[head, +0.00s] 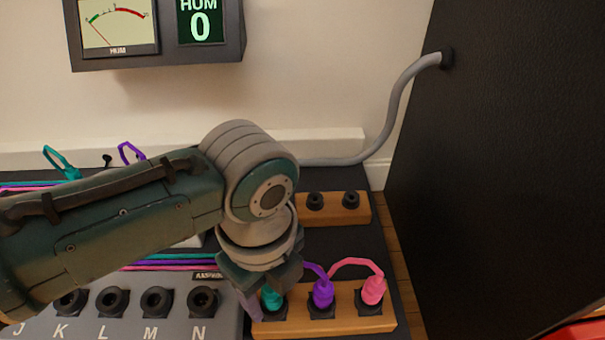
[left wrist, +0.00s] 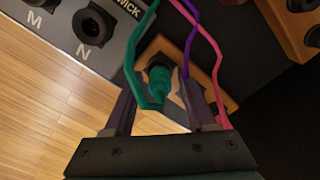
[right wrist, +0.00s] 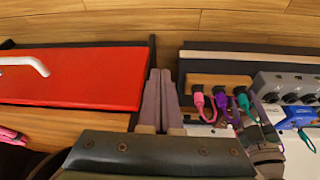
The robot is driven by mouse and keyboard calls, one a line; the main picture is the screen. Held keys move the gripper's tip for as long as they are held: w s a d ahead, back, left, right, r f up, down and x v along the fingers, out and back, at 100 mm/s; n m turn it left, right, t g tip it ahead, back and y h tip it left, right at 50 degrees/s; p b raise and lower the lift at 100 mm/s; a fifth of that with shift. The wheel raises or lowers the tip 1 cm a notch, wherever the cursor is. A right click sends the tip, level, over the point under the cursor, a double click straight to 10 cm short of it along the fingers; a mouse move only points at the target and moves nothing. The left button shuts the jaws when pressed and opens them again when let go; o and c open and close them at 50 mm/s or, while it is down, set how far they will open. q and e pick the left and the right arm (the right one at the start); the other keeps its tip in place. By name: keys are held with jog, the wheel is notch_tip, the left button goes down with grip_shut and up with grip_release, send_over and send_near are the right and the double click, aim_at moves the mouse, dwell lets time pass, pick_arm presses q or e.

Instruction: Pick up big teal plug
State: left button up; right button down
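The big teal plug (head: 272,298) is seated in the left socket of a wooden block (head: 345,326), partly covered by my left gripper in the head view. My left gripper (head: 266,288) is over it from above. In the left wrist view the teal plug (left wrist: 160,84) shows between the two spread fingers of this gripper (left wrist: 158,108), with a gap visible on its right side; contact cannot be told. The teal plug (right wrist: 243,102) also shows in the right wrist view. My right gripper (right wrist: 160,75) is shut and empty, away from the plugs.
A purple plug (head: 322,293) and a pink plug (head: 372,290) sit in the same block, close to the teal one. A grey panel with lettered sockets (head: 157,299) is on the left. A black cabinet (head: 490,170) stands on the right. A red panel (right wrist: 75,75) is left of my right gripper.

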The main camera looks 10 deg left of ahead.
pick_arm(q)
grip_shut()
dwell(0.5)
